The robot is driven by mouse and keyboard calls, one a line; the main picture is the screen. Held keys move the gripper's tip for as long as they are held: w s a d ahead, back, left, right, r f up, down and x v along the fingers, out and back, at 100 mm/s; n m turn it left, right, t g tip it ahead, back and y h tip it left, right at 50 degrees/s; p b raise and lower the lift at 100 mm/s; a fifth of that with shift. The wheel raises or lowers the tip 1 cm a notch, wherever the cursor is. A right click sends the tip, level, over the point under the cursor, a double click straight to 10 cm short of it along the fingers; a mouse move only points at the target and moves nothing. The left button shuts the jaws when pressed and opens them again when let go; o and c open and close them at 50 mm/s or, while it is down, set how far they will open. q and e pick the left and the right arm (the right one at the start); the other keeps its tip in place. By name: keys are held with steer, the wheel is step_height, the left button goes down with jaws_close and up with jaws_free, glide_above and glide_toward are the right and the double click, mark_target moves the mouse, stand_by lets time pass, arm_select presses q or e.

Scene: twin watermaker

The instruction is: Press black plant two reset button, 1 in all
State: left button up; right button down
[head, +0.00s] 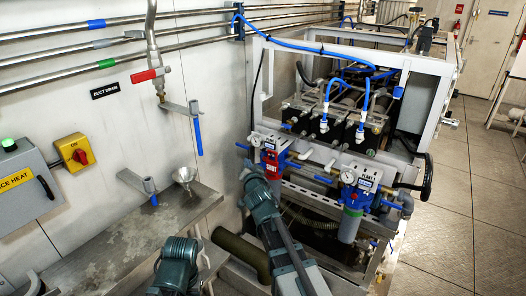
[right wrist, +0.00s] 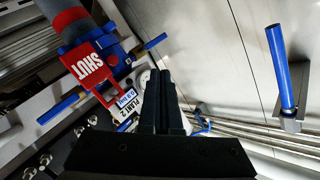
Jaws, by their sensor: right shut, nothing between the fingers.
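The plant two unit shows as a small panel with a "PLANT 2" label (right wrist: 126,98) in the right wrist view. A red "SHUT" tag (right wrist: 92,64) hangs beside it, and also shows in the head view (head: 271,167). I cannot make out the black reset button; my fingers cover part of the panel. My right gripper (right wrist: 163,74) is shut and empty, its fingers close in front of the panel's edge. In the head view my right gripper (head: 246,168) is just left of and below the tag. Whether it touches anything is unclear.
A second filter unit with a "PLANT 1" label (head: 367,184) stands to the right. A white frame (head: 352,55) with blue hoses encloses the pumps. A metal bench (head: 150,232) and a funnel (head: 184,175) lie left. Floor (head: 470,200) is clear at right.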

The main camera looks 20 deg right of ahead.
steer(key=w+d, duration=0.4)
steer(key=d, duration=0.1)
steer(key=shift+d, duration=0.15)
steer(key=shift+w+d, duration=0.15)
steer(key=shift+w, duration=0.05)
stand_by(2.1)
steer(key=shift+w+d, duration=0.15)
steer(key=shift+d, duration=0.05)
steer(key=shift+w+d, duration=0.3)
steer(key=shift+d, duration=0.05)
stand_by(0.8)
steer(key=shift+s+a, duration=0.6)
steer(key=shift+a, duration=0.1)
steer(key=s+a, duration=0.1)
steer(key=a, duration=0.1)
steer(key=s+a, duration=0.2)
stand_by(0.7)
